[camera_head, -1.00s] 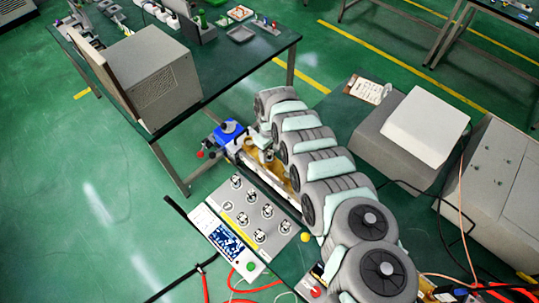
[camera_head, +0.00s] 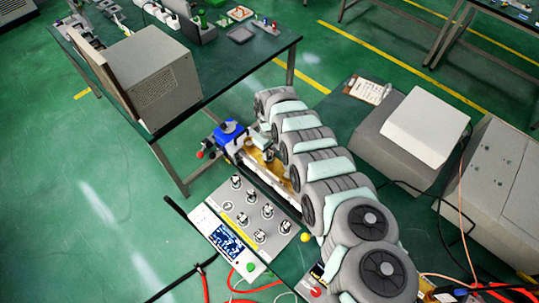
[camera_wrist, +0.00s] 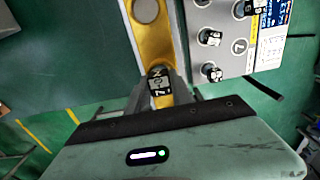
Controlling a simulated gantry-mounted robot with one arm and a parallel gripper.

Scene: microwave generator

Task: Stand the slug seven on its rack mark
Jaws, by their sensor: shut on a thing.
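In the head view my gripper (camera_head: 268,156) is by the gold part beside the blue block, and the slug is hidden. The rack (camera_head: 262,212) is a grey plate with several slugs standing on it. Its mark 7 (camera_wrist: 239,46) is an empty circle, also seen in the head view (camera_head: 228,206).
Standing slugs flank the empty mark, such as one (camera_wrist: 212,73) close by. A panel with a blue screen (camera_head: 226,241) lies along the rack's near side. A blue block (camera_head: 229,132) stands behind the gold part. A yellow ball (camera_head: 305,237) is right of the rack.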

